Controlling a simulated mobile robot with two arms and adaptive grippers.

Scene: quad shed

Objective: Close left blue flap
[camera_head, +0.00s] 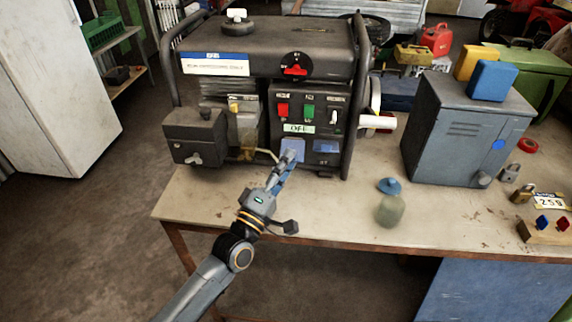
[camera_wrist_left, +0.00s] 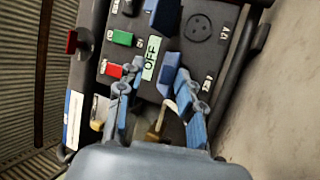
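The black generator (camera_head: 262,40) stands on the bench with two blue flaps low on its front panel. The left blue flap (camera_head: 292,148) is at my left gripper's tips; in the left wrist view (camera_wrist_left: 167,76) it stands out from the panel, beside one finger. That finger hides the socket area below it, so I cannot tell whether they touch. The right blue flap (camera_head: 327,146) is raised, and its round socket (camera_wrist_left: 198,27) shows in the wrist view. My left gripper (camera_wrist_left: 150,92) has its blue fingers apart, with nothing held between them. My right gripper is out of view.
The panel has red and green switches and an OFF label (camera_head: 299,128) above the flaps. A grey metal box (camera_head: 455,130) with yellow and blue cans stands right of the generator. A blue-lidded jar (camera_head: 390,208) is near the bench's front edge. The bench front-left is clear.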

